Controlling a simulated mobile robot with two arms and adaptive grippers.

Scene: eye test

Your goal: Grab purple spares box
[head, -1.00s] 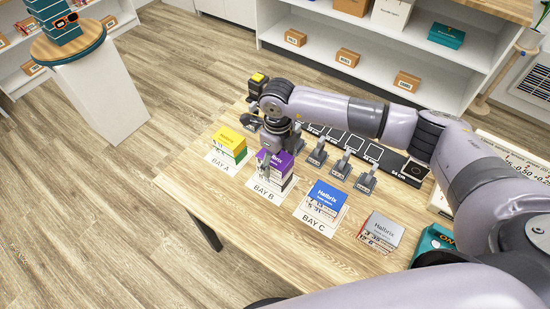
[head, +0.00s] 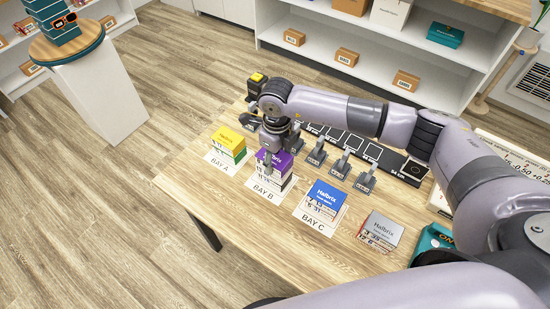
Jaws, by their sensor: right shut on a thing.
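The purple Halbrix box (head: 279,157) is the top of a stack of boxes in bay B, with white boxes beneath it. My right gripper (head: 269,163) comes down over it from behind and is shut on it, one finger showing against its left part. The other finger is hidden. The box looks level, and I cannot see a gap under it. My left gripper is not in view.
A yellow-topped stack (head: 229,145) stands close by in bay A. A blue-topped stack (head: 325,196) is in bay C, and a grey-topped stack (head: 380,230) is further right. Small grey stands (head: 341,166) line the table behind. The table's front (head: 240,220) is clear.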

